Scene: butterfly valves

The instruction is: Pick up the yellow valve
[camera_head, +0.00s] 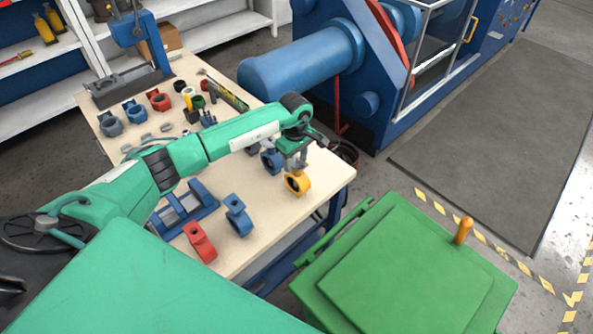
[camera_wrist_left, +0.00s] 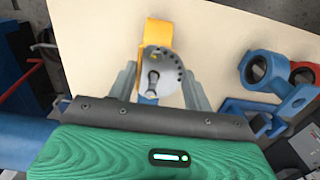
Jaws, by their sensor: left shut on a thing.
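The yellow valve (camera_head: 297,183) is at the right end of the wooden table in the head view, below my left gripper (camera_head: 293,162). It has a round ring body and an upper part between the fingers. In the left wrist view the yellow valve (camera_wrist_left: 156,38) shows behind a grey notched disc (camera_wrist_left: 161,72), between the two fingers of my left gripper (camera_wrist_left: 157,85). The left gripper is shut on the valve. I cannot tell whether the valve touches the table. My right gripper is not in view.
A blue valve (camera_head: 271,160) stands close to the left of the yellow one. Another blue valve (camera_head: 238,215) and a red valve (camera_head: 200,242) lie nearer on the table (camera_head: 262,236). A blue machine (camera_head: 305,60) stands behind, and a green cabinet (camera_head: 405,270) stands at front right.

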